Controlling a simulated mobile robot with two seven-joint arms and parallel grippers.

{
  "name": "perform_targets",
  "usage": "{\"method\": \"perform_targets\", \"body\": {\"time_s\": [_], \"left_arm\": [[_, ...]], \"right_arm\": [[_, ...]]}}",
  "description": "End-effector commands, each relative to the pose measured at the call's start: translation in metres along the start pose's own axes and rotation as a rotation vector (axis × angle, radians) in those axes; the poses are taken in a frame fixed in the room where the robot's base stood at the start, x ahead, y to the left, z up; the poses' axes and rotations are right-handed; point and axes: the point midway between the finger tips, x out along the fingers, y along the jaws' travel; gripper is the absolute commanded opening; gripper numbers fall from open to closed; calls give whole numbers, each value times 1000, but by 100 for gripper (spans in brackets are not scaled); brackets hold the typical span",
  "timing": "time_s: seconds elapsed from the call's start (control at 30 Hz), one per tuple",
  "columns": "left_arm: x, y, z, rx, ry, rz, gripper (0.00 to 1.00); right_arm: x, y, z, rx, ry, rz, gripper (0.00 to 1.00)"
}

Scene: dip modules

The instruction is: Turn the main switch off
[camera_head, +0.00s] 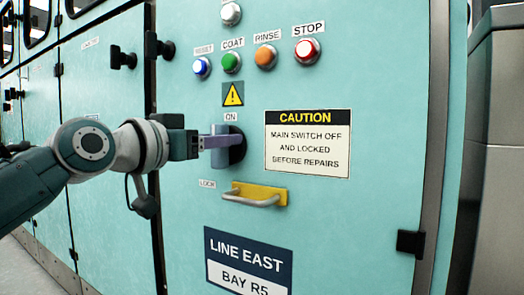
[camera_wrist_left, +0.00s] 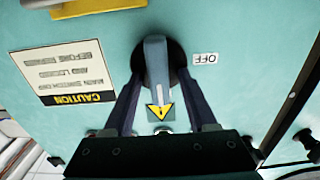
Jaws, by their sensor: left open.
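The main switch is a dark round base (camera_head: 238,150) on the teal cabinet, under an ON label (camera_head: 231,117). In the left wrist view, which is upside down, its grey handle (camera_wrist_left: 155,62) points towards the warning triangle, on the ON side. An OFF label (camera_wrist_left: 205,59) shows beside the base there. My left gripper (camera_head: 222,142) is at the switch, its fingers open on either side of the handle. I cannot tell whether they touch it. In the head view the gripper hides most of the handle. My right gripper is not in view.
A yellow plate with a metal handle (camera_head: 258,195) sits just below the switch. A caution sign (camera_head: 307,143) is to the right. Above are a blue button (camera_head: 201,66), green button (camera_head: 231,62), orange button (camera_head: 265,56) and red STOP button (camera_head: 307,50).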

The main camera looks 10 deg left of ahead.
Motion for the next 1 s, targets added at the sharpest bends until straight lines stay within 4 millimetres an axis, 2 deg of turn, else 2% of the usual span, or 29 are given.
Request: {"method": "perform_targets", "body": {"time_s": [0.37,0.87,1.0], "left_arm": [[6,1,0,0,-1,1,57],[6,0,0,0,0,1,2],[6,0,0,0,0,1,0]], "right_arm": [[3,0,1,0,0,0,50],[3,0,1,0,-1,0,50],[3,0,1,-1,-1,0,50]]}}
